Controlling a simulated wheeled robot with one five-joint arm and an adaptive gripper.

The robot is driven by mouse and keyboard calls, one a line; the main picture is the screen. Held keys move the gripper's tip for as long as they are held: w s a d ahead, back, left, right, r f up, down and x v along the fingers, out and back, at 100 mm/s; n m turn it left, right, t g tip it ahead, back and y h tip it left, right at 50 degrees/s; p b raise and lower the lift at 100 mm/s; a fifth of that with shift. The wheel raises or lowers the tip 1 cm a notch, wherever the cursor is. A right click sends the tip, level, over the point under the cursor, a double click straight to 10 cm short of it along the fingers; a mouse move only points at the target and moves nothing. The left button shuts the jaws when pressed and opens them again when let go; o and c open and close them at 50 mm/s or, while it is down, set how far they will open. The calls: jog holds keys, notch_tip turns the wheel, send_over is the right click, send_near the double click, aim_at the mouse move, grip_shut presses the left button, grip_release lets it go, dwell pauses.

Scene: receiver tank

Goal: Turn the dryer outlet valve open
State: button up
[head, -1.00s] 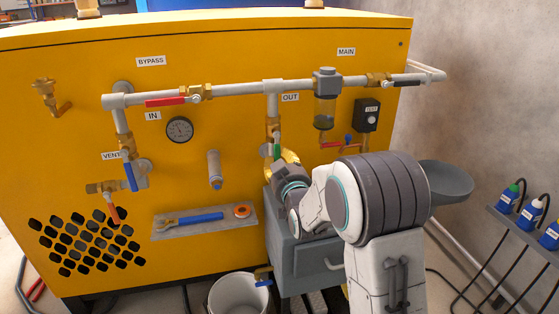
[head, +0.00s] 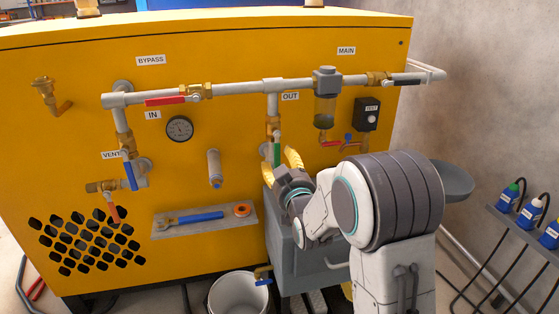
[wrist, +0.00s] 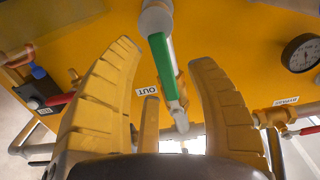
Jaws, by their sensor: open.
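The dryer outlet valve is the brass valve (head: 273,128) below the OUT label (head: 290,97), on the vertical pipe that drops from the main line. Its green handle (head: 277,153) hangs down along the pipe in the head view. In the wrist view the green handle (wrist: 162,62) shows between the two fingers, with no visible contact. My gripper (head: 284,160) is open and empty, with its yellow fingers on either side of and just in front of the handle.
A red-handled bypass valve (head: 175,99) and a blue-handled inlet valve (head: 130,175) are to the left. A filter bowl (head: 325,105) and a red handle (head: 331,143) are close on the right. A grey cabinet (head: 320,255) stands below. A tool shelf (head: 205,222) holds a wrench.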

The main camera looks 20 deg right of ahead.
jog(key=shift+s, duration=2.4)
